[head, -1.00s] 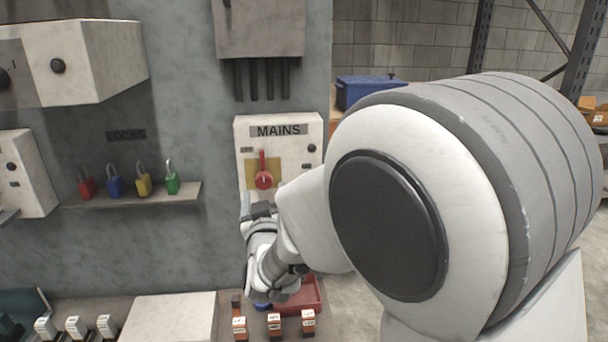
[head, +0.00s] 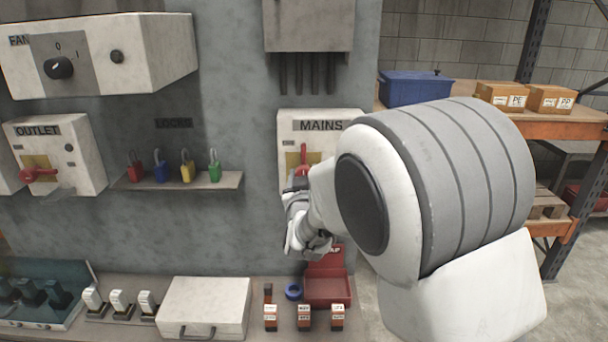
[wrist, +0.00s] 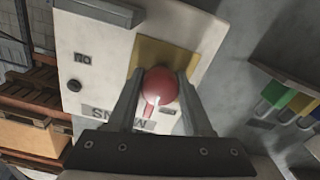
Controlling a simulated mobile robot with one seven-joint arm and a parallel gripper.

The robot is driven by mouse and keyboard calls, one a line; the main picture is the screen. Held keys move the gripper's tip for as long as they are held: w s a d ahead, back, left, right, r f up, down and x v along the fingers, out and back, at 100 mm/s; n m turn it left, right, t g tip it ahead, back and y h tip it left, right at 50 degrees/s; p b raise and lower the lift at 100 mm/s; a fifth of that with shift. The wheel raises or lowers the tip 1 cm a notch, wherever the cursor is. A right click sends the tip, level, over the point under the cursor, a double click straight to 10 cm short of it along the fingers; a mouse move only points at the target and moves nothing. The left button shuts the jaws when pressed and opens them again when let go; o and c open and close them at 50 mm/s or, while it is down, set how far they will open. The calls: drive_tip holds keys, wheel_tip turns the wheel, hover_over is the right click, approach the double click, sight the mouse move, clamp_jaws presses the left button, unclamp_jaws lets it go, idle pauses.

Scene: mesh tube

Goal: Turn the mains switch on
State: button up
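The mains switch box (head: 289,126) is a pale panel on the grey wall with a MAINS label. Its red switch handle (head: 303,154) stands upright on a yellow plate, partly hidden by my arm. In the wrist view, turned nearly upside down, the red handle (wrist: 160,86) shows as a round knob with a white line pointing toward the MAINS label. My gripper (wrist: 160,76) has its two fingers apart, one on either side of the red knob. I cannot tell whether they touch it. In the head view my gripper (head: 299,182) is just below the handle.
A shelf (head: 180,182) with several coloured padlocks is left of the box. Below are a white case (head: 204,305), a red tray (head: 327,291) and small labelled items. The outlet box (head: 88,160) is further left. A rack (head: 560,129) with cartons stands right.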

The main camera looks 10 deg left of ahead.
clamp_jaws()
drive_tip(key=shift+f+b, duration=0.1)
drive_tip(key=shift+b, duration=0.45)
drive_tip(key=m+b, duration=0.2)
drive_tip(key=b, duration=0.2)
drive_tip(key=shift+f+m, duration=0.2)
drive_tip(key=shift+m, duration=0.2)
drive_tip(key=m+b, duration=0.5)
drive_tip(key=b, duration=0.2)
drive_tip(key=shift+b, duration=0.4)
drive_tip(key=m+b, duration=0.5)
drive_tip(key=shift+r+m, duration=0.15)
drive_tip(key=shift+m, duration=0.25)
drive_tip(key=m+b, duration=0.3)
drive_tip(key=m, duration=0.1)
drive_tip(key=shift+r, duration=0.15)
drive_tip(key=shift+a+m, duration=0.1)
drive_tip(key=shift+m, duration=0.2)
drive_tip(key=o, duration=0.5)
unclamp_jaws()
